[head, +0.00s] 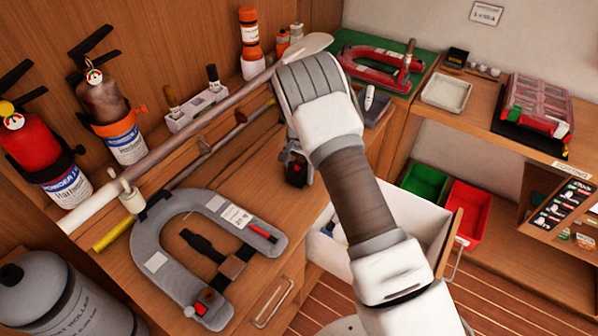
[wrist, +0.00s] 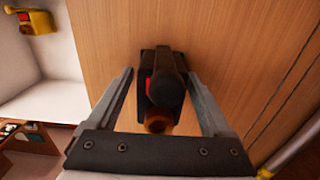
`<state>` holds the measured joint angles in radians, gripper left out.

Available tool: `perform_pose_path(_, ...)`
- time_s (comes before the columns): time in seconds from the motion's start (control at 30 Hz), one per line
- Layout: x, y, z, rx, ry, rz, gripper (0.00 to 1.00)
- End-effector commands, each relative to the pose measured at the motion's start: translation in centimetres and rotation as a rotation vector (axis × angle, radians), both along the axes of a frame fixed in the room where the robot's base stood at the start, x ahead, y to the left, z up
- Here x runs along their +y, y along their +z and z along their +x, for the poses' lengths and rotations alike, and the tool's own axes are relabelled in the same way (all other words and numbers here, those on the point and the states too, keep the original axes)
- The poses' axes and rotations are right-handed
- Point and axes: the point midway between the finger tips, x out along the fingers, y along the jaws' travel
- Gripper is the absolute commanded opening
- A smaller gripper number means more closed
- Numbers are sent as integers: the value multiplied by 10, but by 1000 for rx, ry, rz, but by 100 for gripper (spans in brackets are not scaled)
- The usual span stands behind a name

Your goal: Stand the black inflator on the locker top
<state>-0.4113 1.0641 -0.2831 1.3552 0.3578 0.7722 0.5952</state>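The black inflator (wrist: 165,78) shows in the wrist view between the two fingers of my gripper (wrist: 160,72), with a red patch on its left side and an orange-brown end toward the palm. The fingers are spread, with a visible gap on each side of it. In the head view the inflator (head: 296,172) is a small dark shape below my wrist, partly hidden by it. It is over the wooden locker top (head: 262,198) close to the open drawer. I cannot tell whether it stands or lies. My fingers are mostly hidden in the head view.
A grey horseshoe-shaped vest (head: 170,262) lies at front left. A long pole (head: 175,150) crosses the top behind it. Extinguishers (head: 40,150) stand at far left. The open white drawer (head: 400,222) is right of the top; a yellow device (wrist: 36,22) shows in the wrist view.

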Motion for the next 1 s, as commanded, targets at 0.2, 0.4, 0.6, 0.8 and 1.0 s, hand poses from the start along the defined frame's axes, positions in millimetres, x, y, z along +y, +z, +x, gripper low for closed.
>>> perform_pose_path(0.2, 0, 4, 0, 0, 0, 0, 85)
perform_pose_path(0.4, 1, 31, 1, -4, 1, 1, 85)
perform_pose_path(0.6, 1, 76, 1, -5, 1, 2, 85)
perform_pose_path(0.8, 0, 109, 0, -2, 1, 0, 85)
perform_pose_path(1.0, 0, 123, 0, 0, 0, 0, 85)
